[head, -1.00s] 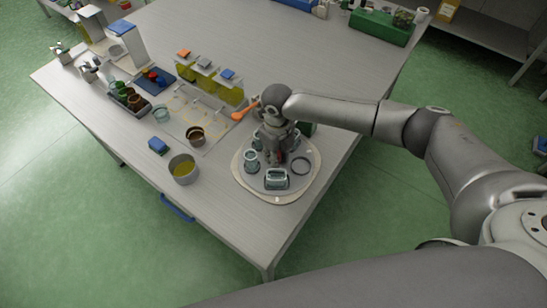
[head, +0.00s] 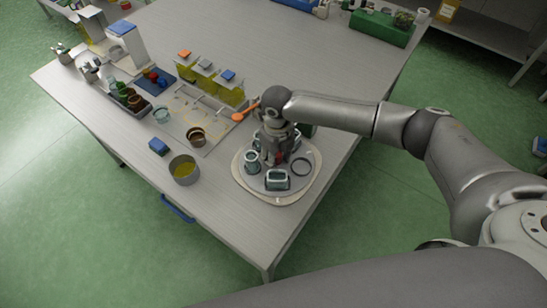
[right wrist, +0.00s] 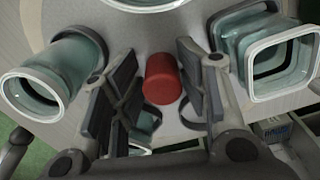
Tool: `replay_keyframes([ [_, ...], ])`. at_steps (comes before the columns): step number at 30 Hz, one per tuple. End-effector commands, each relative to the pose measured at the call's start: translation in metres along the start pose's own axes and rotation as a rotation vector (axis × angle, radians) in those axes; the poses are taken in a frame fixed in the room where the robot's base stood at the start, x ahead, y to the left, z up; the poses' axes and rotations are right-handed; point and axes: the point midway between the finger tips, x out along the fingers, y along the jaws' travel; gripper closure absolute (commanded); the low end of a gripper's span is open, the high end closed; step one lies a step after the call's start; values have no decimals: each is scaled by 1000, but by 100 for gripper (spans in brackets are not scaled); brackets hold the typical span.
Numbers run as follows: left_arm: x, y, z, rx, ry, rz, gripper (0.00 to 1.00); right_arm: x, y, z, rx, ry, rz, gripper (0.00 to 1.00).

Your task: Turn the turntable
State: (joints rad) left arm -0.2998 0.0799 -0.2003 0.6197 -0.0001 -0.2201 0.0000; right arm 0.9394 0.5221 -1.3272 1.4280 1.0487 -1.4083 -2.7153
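The turntable (head: 245,182) is a round grey disc with a pale rim near the table's front right corner. Glass vessels stand on it: a round jar (head: 252,163) and a squarish jar (head: 277,180). A dark ring (head: 301,167) lies at its right. My right gripper (head: 277,156) points down over the turntable's middle. In the right wrist view a red knob (right wrist: 163,78) shows between its two spread fingers, with small gaps on both sides. The round jar (right wrist: 60,75) is left of the fingers and the squarish jar (right wrist: 275,55) right. My left gripper is not in view.
A metal pot (head: 184,170) with yellow contents and a blue block (head: 158,146) stand left of the turntable. An orange spoon (head: 243,113) and yellow bottles with coloured lids (head: 228,92) are behind it. The table's back middle is clear.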

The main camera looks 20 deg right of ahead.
Motion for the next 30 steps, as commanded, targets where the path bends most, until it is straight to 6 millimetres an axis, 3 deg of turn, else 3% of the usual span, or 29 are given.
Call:
replay_keyframes([
  [15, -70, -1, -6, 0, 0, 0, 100, -77, -1, 0, 1, 0, -2, 61],
  [30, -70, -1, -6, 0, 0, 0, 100, -80, -1, 0, 1, -1, -1, 61],
])
